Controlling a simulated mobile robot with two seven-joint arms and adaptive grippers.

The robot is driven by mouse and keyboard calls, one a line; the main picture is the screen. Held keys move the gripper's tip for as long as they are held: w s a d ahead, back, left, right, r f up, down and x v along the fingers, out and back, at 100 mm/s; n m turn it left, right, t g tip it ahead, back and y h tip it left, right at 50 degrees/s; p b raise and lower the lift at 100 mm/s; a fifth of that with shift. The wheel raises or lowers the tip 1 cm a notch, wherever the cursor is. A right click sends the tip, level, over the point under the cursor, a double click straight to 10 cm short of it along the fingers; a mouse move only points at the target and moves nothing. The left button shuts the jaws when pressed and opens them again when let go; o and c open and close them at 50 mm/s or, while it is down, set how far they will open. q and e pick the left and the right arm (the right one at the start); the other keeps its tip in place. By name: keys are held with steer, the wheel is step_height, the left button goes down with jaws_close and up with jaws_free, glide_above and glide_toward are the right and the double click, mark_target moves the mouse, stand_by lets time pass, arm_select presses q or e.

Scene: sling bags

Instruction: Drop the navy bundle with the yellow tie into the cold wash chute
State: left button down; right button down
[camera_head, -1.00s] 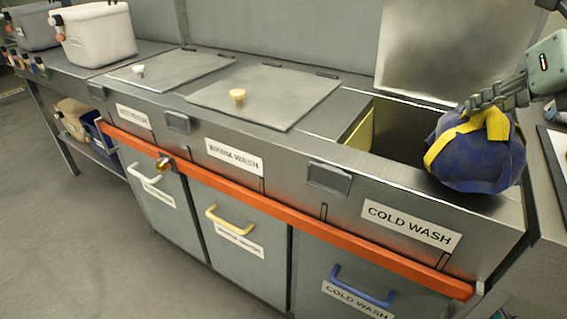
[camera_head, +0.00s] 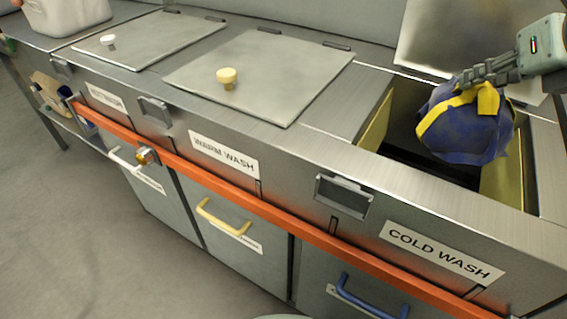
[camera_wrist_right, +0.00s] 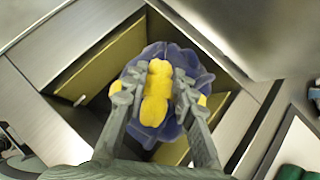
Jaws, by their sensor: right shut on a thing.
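The navy bundle (camera_head: 462,133) with its yellow tie (camera_head: 447,114) hangs over the open cold wash chute (camera_head: 401,166) at the right. My right gripper (camera_head: 468,84) comes in from the right and is shut on the bundle at the yellow tie. In the right wrist view the gripper (camera_wrist_right: 156,98) has its fingers on either side of the yellow knot (camera_wrist_right: 157,80), with navy cloth (camera_wrist_right: 147,61) spread below. The chute's yellow inner walls (camera_wrist_right: 100,66) show around the bundle. The bundle hides part of the opening. My left gripper is not in view.
The cold wash lid (camera_head: 452,40) stands raised behind the opening. The warm wash lid (camera_head: 262,75) and another lid (camera_head: 150,40) to its left are closed. An orange rail (camera_head: 275,210) runs along the front. A white bin (camera_head: 68,14) stands at the back left.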

steer(key=shift+f, duration=0.7)
steer(key=c, duration=1.2)
jaws_free()
steer(key=shift+o, duration=0.2)
steer(key=shift+f, duration=0.1)
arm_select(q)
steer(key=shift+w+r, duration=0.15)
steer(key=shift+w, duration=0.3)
arm_select(e)
steer(key=v, duration=1.2)
